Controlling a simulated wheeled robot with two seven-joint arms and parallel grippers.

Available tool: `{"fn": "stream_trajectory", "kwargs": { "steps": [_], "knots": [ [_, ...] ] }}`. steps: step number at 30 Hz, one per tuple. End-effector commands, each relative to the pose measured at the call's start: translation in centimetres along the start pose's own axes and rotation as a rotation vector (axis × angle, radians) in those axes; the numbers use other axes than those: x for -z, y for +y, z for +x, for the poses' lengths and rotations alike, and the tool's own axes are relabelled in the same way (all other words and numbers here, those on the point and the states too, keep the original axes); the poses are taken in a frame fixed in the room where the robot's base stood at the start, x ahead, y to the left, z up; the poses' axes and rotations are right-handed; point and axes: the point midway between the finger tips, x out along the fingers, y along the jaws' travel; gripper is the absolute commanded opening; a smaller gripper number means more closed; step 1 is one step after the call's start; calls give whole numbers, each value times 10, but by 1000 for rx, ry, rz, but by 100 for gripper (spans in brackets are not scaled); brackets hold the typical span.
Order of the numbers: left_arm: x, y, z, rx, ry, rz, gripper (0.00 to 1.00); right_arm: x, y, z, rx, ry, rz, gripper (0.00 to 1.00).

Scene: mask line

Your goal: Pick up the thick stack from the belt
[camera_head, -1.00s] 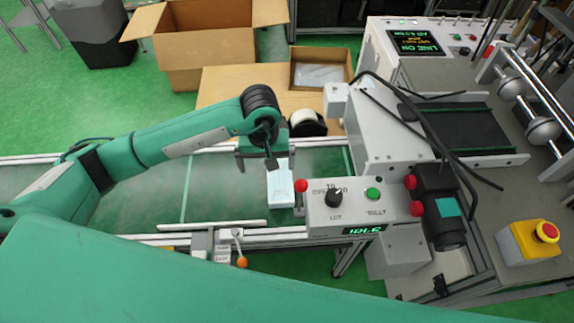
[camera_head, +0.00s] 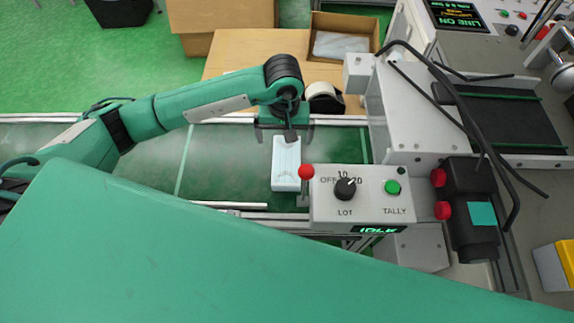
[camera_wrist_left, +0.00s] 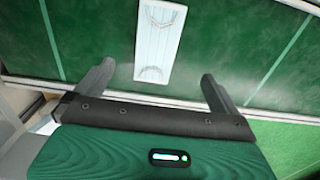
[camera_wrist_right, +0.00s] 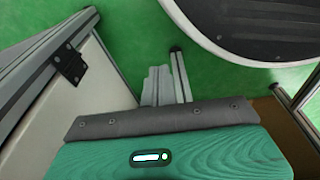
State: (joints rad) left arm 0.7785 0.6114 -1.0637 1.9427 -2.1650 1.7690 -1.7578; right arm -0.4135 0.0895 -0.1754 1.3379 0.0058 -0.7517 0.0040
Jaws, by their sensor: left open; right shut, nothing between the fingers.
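A thick white and pale blue stack of masks (camera_head: 286,165) lies on the green belt (camera_head: 230,165), just left of the control box. It also shows in the left wrist view (camera_wrist_left: 160,42), beyond the fingertips and between their lines. My left gripper (camera_head: 284,138) is open and empty above the far end of the stack, with its two fingers (camera_wrist_left: 158,80) spread wider than the stack. I see no contact with it. My right gripper (camera_wrist_right: 168,85) shows only in its wrist view, shut and empty, over the green floor.
The control box (camera_head: 362,197) with LOT knob, TALLY button and red ball-topped lever (camera_head: 306,172) stands close right of the stack. A white machine housing (camera_head: 405,110) rises behind it. A cardboard box (camera_head: 220,20) and tape roll (camera_head: 322,95) are beyond the belt. Belt left of the stack is clear.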

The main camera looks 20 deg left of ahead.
Motion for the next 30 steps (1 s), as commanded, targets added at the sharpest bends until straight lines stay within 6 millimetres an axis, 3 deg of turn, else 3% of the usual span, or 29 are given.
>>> {"fn": "stream_trajectory", "kwargs": {
  "steps": [1, 7, 18, 26, 30],
  "knots": [
    [0, 0, 10, 0, 0, 0, 100, 6, 0, 0, 0, 6, 1, 0],
    [0, 0, 20, 0, -2, 0, 100, 16, 0, -11, 1, 8, 3, 0],
    [-1, 1, 86, 0, -4, -2, 100, 8, 1, -3, -1, 5, 1, 0],
    [-2, 1, 104, 0, -3, 0, 100, 6, 1, -1, -2, 8, 0, 0],
    [-5, 4, 120, 1, -4, -1, 100, -4, 3, 8, -4, 1, -2, 0]
  ]
}}
